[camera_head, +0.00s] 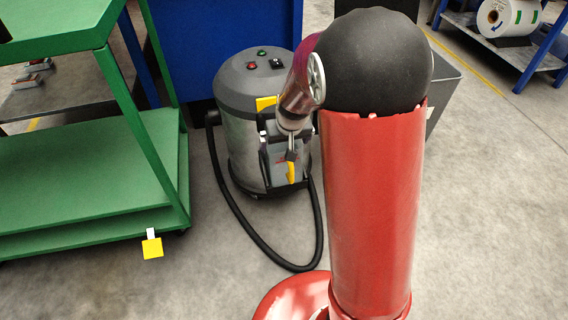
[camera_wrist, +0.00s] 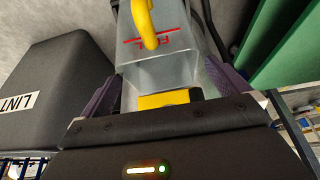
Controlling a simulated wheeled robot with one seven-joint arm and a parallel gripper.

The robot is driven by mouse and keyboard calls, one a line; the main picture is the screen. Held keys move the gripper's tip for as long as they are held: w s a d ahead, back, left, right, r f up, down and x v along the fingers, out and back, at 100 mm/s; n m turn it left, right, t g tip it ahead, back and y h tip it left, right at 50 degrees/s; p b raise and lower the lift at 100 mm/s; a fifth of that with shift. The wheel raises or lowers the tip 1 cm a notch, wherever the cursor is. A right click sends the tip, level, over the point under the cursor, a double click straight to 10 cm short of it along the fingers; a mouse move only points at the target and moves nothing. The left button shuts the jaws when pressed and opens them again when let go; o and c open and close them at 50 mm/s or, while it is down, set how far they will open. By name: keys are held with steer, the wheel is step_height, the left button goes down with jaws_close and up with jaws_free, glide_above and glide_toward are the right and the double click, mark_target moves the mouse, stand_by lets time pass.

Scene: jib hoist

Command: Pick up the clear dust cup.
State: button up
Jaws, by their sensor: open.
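The clear dust cup (camera_wrist: 165,75) is a see-through grey box with a red fill line and a yellow handle (camera_wrist: 145,22). In the head view, the cup (camera_head: 274,160) is at the front of the grey canister vacuum (camera_head: 245,135), partly hidden by my arm. My gripper (camera_wrist: 168,72) is open, with one purple finger on each side of the cup in the wrist view. I cannot tell whether either finger touches it. A yellow part (camera_wrist: 164,99) shows at the cup's near end. In the head view, the gripper (camera_head: 291,155) is small and its fingers are unclear.
A dark bin labelled LINT (camera_wrist: 50,85) stands beside the cup in the wrist view. A green cart (camera_head: 90,175) is left of the vacuum. A black hose (camera_head: 240,228) loops on the floor. Open floor (camera_head: 490,220) lies to the right.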

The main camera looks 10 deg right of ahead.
mark_target(285, 163)
steer(key=x, duration=0.4)
steer(key=shift+w+f+b, duration=0.25)
steer(key=shift+f+b, duration=0.1)
steer(key=c, duration=1.2)
steer(key=shift+r, duration=0.15)
